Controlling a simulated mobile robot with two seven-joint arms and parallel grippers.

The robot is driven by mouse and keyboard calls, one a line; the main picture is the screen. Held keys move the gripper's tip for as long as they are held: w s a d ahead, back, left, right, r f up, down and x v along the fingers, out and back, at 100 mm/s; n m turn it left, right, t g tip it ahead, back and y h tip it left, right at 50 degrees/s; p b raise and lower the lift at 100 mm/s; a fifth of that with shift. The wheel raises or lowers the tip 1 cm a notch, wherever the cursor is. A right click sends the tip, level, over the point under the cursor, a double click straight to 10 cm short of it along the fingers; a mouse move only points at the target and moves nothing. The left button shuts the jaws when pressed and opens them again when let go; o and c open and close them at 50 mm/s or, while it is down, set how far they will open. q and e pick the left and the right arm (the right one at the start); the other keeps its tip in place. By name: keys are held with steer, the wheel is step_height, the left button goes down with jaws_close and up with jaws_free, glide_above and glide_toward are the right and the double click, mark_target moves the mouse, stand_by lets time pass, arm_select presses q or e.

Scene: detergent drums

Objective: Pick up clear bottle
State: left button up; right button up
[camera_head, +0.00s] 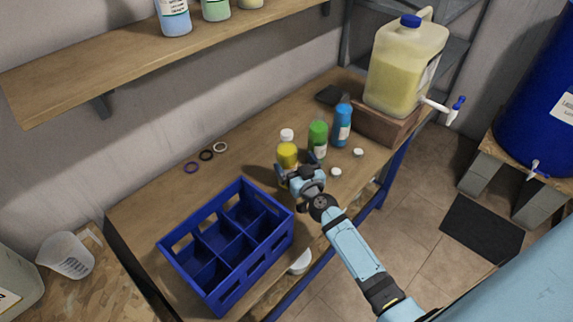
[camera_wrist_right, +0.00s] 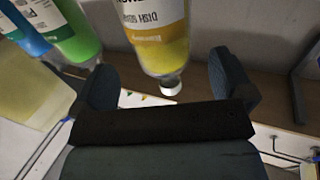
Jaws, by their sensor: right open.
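A clear bottle (camera_head: 287,153) with yellow contents and a white cap stands upright on the wooden bench; its lower part is hidden behind my right gripper. My right gripper (camera_head: 295,174) is open, right at the near side of this bottle. In the right wrist view the bottle (camera_wrist_right: 158,42) appears upside down, with a dish soap label, between and beyond the two open fingers (camera_wrist_right: 165,88). I cannot tell whether a finger touches it. My left gripper is not in view.
A green bottle (camera_head: 318,138) and a blue bottle (camera_head: 342,126) stand close on the right. A blue divided crate (camera_head: 217,292) is at the near left. Loose caps (camera_head: 336,172) and rings (camera_head: 206,155) lie on the bench. A large jug (camera_head: 399,80) stands at the back right.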

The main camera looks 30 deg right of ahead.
mark_target(287, 153)
steer(key=w, duration=0.5)
steer(key=shift+w+f+b, duration=0.15)
steer(key=shift+w+b, duration=0.05)
steer(key=shift+b, duration=0.1)
steer(key=shift+s, duration=0.1)
steer(key=shift+c, duration=1.1)
steer(key=c, duration=1.4)
steer(key=shift+c, duration=0.7)
steer(key=shift+r, duration=0.2)
